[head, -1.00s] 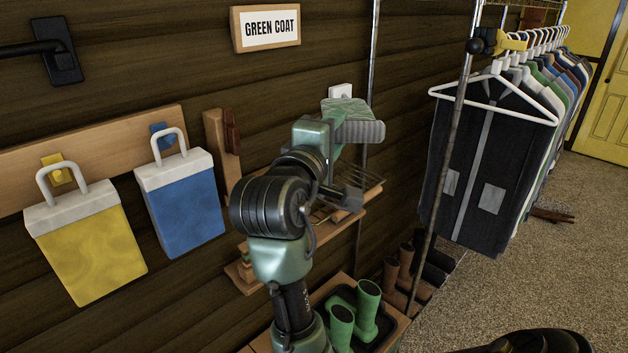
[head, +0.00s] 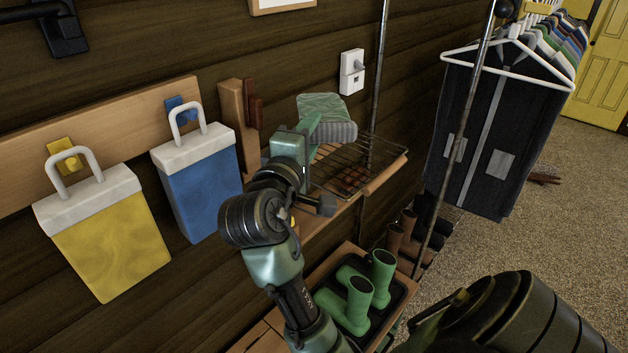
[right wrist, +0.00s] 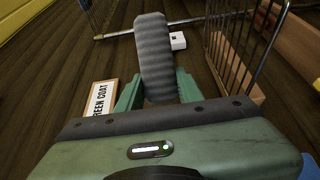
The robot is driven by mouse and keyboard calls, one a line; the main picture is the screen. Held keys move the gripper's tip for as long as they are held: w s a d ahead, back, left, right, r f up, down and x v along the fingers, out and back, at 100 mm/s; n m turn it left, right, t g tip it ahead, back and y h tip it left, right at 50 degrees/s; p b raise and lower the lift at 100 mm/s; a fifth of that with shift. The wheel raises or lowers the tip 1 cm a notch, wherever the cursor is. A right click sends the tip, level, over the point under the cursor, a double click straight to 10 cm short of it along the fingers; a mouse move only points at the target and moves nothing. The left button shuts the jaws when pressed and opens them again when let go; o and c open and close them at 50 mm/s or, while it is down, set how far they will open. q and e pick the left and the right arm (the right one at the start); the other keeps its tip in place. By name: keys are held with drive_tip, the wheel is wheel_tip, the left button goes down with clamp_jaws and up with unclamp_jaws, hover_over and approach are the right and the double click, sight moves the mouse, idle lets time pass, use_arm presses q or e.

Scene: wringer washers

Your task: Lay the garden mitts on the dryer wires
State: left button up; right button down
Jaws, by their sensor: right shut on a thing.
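A garden mitt (head: 322,104), patterned green with a grey ribbed part, is held up by my right gripper (head: 312,128). The gripper is shut on it. In the right wrist view the grey ribbed part (right wrist: 154,50) stands between the two green fingers (right wrist: 158,92). The dryer wires (head: 378,158) form a dark rack on a wooden wall shelf. In the head view the mitt overlaps the rack's back left part and appears above it, with no clear contact. My gripper hides the rack's left end. No second mitt can be made out. My left gripper is out of view.
A white wall switch (head: 352,72) and a thin metal pole (head: 378,80) stand behind the rack. Green boots (head: 358,300) sit on a tray below. A blue bag (head: 200,185) and a yellow bag (head: 108,245) hang left. A coat rail with a dark coat (head: 495,140) stands right.

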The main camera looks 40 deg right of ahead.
wheel_tip(320, 180, down, 12)
drive_tip(key=shift+w+a+p, duration=0.15)
drive_tip(key=shift+w+p, duration=0.05)
drive_tip(key=shift+p, duration=0.25)
drive_tip(key=shift+f, duration=0.2)
drive_tip(key=shift+f, duration=0.15)
drive_tip(key=c, duration=0.9)
unclamp_jaws()
drive_tip(key=shift+r, duration=0.2)
drive_tip(key=v, duration=1.2)
drive_tip(key=shift+s+b, duration=0.1)
drive_tip(key=shift+b, duration=0.25)
